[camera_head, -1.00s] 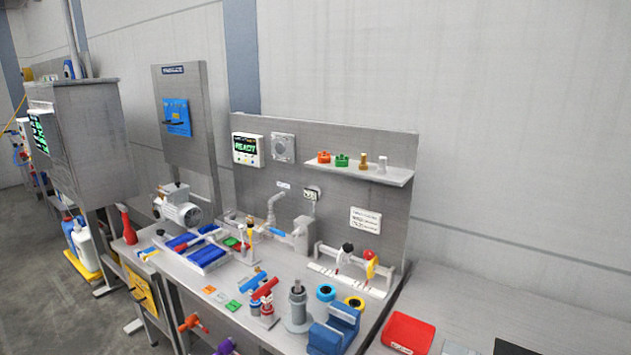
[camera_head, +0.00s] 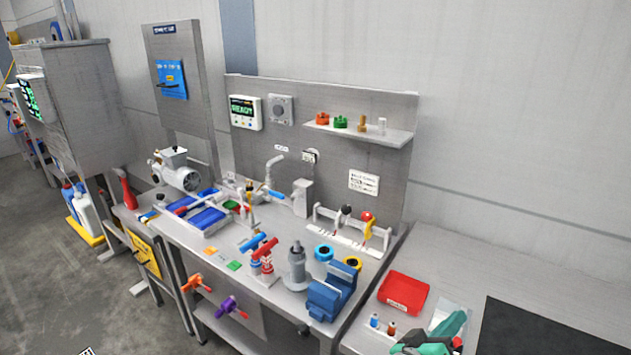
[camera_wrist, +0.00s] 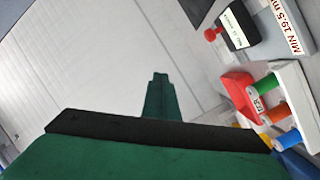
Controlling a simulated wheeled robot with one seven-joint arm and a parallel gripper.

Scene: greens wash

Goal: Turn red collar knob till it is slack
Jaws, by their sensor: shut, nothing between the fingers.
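My green gripper (camera_wrist: 158,92) is shut and empty in the wrist view, its narrow tip over pale floor or wall. In the head view green parts of my arm's end (camera_head: 440,335) show at the bottom right, beside the red tray. A small red knob (camera_wrist: 211,34) sticks out from the left side of a dark box (camera_wrist: 242,28) with a white label in the wrist view, apart from my gripper. Another red knob (camera_head: 367,216) stands on the rack at the back of the bench. I cannot tell which is the collar knob, nor whether it is slack.
A red tray (camera_head: 403,293) lies on the right table; small coloured bottles (camera_head: 374,320) stand near it. A blue vise (camera_head: 331,293), a grey post (camera_head: 297,268) and red and blue T-handles (camera_head: 265,249) crowd the bench. A black mat (camera_head: 545,338) lies at the right.

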